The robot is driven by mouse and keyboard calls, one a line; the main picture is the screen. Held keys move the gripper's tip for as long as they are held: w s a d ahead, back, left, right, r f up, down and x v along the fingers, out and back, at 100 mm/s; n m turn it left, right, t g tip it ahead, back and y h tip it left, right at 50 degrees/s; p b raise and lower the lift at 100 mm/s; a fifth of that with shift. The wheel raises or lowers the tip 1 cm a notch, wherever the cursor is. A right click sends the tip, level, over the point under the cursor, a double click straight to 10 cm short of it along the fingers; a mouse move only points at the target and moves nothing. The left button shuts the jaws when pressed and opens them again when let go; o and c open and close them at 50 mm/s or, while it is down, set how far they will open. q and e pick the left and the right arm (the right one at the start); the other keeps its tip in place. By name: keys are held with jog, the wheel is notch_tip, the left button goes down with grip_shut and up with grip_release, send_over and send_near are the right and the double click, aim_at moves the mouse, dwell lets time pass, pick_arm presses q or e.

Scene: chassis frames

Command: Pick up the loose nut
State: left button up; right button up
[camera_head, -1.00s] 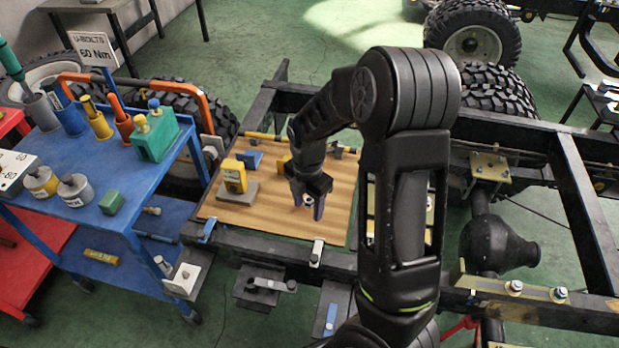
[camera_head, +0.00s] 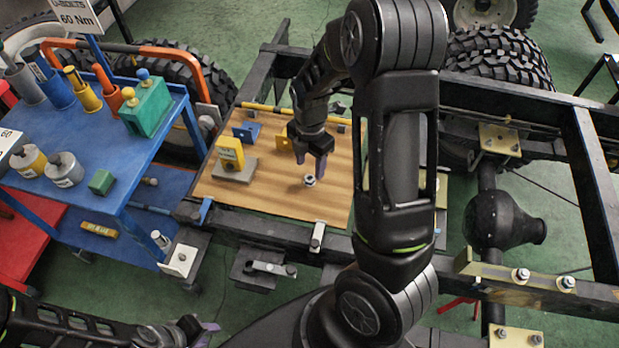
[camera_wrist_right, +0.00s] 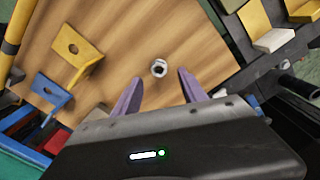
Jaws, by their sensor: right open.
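The loose nut (camera_head: 309,181) is a small silver ring on the wooden board (camera_head: 270,198). In the right wrist view the nut (camera_wrist_right: 159,68) lies on the board just beyond the fingertips, roughly in line with the gap between them. My right gripper (camera_head: 318,172) is over the board, close to the nut. Its purple fingers (camera_wrist_right: 160,85) are spread and empty, apart from the nut. My left gripper (camera_head: 206,331) is at the bottom left of the head view, away from the board; its finger gap is unclear.
A yellow block on a grey base (camera_head: 232,165), a blue bracket (camera_head: 247,131) and a yellow bracket (camera_wrist_right: 76,52) are on the board. A blue cart (camera_head: 115,195) stands left. Black chassis rails (camera_head: 255,222) edge the board. Bare board surrounds the nut.

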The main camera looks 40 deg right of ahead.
aim_at(309, 175)
jog(key=shift+w+f+p, duration=0.1)
jog(key=shift+f+p, duration=0.55)
jog(key=shift+f, duration=2)
jog(key=shift+a, duration=0.1)
jog(key=shift+c, duration=0.4)
grip_shut()
